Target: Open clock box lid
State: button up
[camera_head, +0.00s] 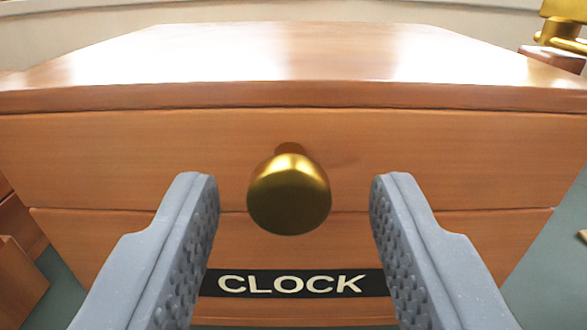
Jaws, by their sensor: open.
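The clock box (110,160) is a wooden box that fills most of the camera view. Its lid (290,62) has a shiny flat top and is shut, with a thin seam where its front meets the lower body. A round brass knob (289,195) sticks out from the front of the lid. A black label reading CLOCK (290,283) is on the lower front. My gripper (294,195) is open, with one grey finger on each side of the knob. Neither finger touches the knob in this view.
A brass object (562,28) stands on a wooden piece at the back right. Other wooden parts (18,280) show at the lower left. Grey-green floor or surface (550,265) shows on the right. A pale curved wall (300,10) runs behind the box.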

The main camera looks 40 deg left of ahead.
jog(key=shift+w+a, duration=0.1)
grip_shut()
jog(key=shift+d, duration=0.2)
jog(key=shift+a+r, duration=0.1)
jog(key=shift+r, duration=0.15)
